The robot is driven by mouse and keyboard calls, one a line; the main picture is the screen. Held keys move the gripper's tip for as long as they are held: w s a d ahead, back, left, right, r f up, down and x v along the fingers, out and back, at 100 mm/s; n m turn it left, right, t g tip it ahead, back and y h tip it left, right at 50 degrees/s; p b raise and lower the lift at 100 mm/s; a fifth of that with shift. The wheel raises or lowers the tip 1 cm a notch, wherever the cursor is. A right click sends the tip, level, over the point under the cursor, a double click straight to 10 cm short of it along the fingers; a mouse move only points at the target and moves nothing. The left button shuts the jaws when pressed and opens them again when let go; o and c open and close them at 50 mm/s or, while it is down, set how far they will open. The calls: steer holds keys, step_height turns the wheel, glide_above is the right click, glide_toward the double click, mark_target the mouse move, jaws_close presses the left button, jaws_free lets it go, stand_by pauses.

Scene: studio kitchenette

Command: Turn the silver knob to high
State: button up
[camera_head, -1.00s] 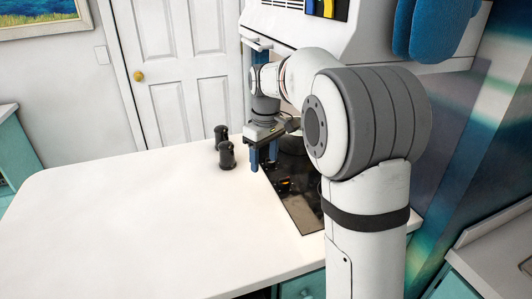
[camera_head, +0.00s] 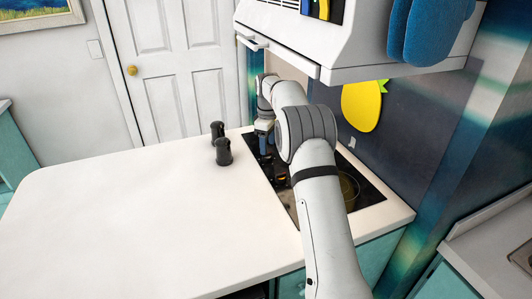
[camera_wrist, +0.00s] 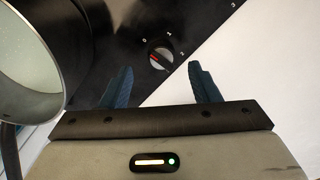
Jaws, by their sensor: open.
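A small silver knob (camera_wrist: 160,54) with a red mark shows on the black cooktop in the wrist view. Its red mark is on its left part, and the printed digits 0, 1 and 2 stand around it. My gripper (camera_wrist: 161,70) is open, with one blue finger to each side below the knob in the picture and nothing between them. The fingers look apart from the knob; how high they are above it I cannot tell. In the head view my gripper (camera_head: 264,142) is over the far left part of the cooktop (camera_head: 283,188), and my arm hides the knob there.
A metal pot or pan (camera_wrist: 24,55) stands close at the left in the wrist view. Two dark shakers (camera_head: 222,152) stand on the white counter (camera_head: 140,210) left of the cooktop. A white hood (camera_head: 345,45) hangs above. The counter's left side is clear.

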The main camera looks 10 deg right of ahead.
mark_target(267, 157)
steer(key=shift+a+f, duration=0.1)
steer(key=shift+f, duration=2.1)
steer(key=shift+c, duration=0.4)
steer(key=c, duration=0.9)
